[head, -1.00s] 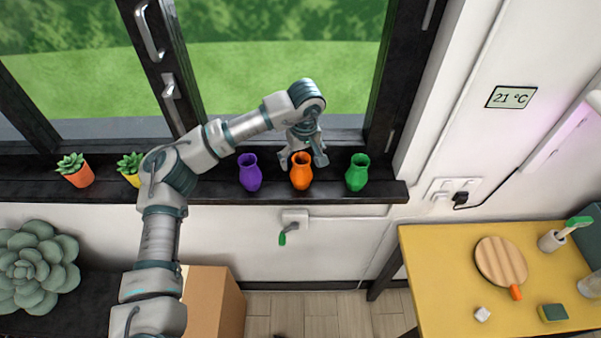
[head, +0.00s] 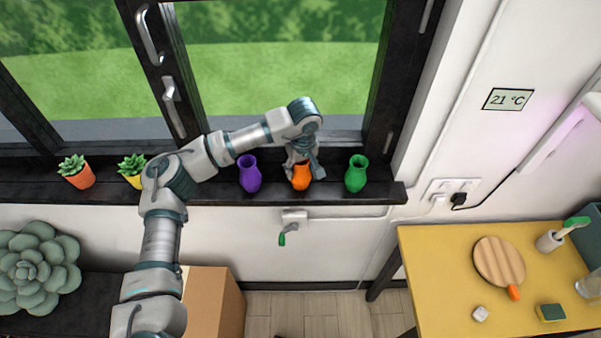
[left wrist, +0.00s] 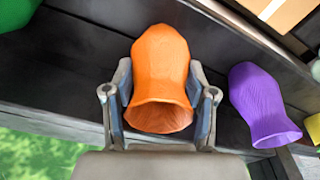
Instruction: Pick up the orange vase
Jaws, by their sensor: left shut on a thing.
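The orange vase (head: 301,179) stands on the dark windowsill between a purple vase (head: 250,174) and a green vase (head: 357,174). My left gripper (head: 303,172) reaches down over it from behind, its fingers on either side of its upper part. In the left wrist view the orange vase (left wrist: 162,75) sits between the two fingers of my left gripper (left wrist: 161,105), which are shut on it. The purple vase (left wrist: 262,105) is beside it there, apart from the fingers. I cannot tell if the vase is clear of the sill. My right gripper is not in view.
The dark windowsill (head: 220,192) also bears two potted succulents (head: 77,172) at the left. The window frame (head: 385,90) rises behind the arm. A yellow table (head: 440,270) with a round wooden board (head: 499,261) stands at the lower right.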

